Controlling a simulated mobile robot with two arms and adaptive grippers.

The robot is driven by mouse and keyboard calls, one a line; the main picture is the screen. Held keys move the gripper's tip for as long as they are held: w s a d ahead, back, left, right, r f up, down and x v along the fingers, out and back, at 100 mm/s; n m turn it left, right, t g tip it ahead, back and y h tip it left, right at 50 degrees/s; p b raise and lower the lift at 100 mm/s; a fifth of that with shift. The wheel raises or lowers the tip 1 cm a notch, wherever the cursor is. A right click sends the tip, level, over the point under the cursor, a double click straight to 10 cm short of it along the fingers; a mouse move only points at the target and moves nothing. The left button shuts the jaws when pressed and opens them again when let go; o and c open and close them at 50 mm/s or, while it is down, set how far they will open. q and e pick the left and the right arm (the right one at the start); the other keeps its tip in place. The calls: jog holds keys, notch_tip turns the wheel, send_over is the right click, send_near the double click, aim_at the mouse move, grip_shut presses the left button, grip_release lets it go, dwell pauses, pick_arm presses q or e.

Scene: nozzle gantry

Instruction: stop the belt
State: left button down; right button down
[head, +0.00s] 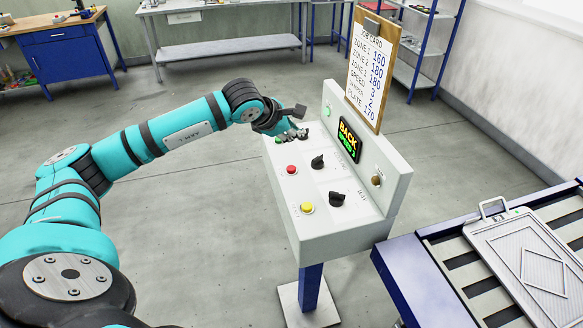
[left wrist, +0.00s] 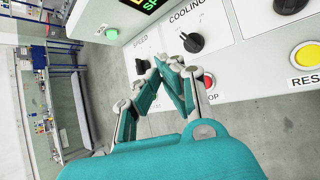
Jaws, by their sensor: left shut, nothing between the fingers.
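The control console (head: 345,215) stands on a blue post in the head view, with a red button (head: 291,170) on its sloped top. My right gripper is not in view.
Black knobs (head: 318,162) (head: 337,199), a yellow button (head: 307,208) and a brass-coloured knob (head: 377,180) are close by. A lit display (head: 349,139) and a job card (head: 371,70) rise behind. A roller belt (head: 450,270) carrying a plate (head: 535,262) is at right.

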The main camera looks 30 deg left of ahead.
pick_arm(q)
jog(key=f, duration=0.2)
jog(key=b, duration=0.4)
send_over(293, 169)
notch_tip(293, 169, down, 6)
jog(key=shift+r, duration=0.1)
jog(key=shift+f+b, duration=0.35)
dwell(0.8)
jog(key=shift+f+b, duration=0.4)
jog(key=shift+b, duration=0.35)
jog(key=shift+f+b, duration=0.55)
jog(key=shift+b, duration=0.2)
dwell(0.6)
jog(key=shift+r+p, duration=0.3)
jog(key=shift+r, duration=0.65)
jog(key=shift+r, duration=0.1)
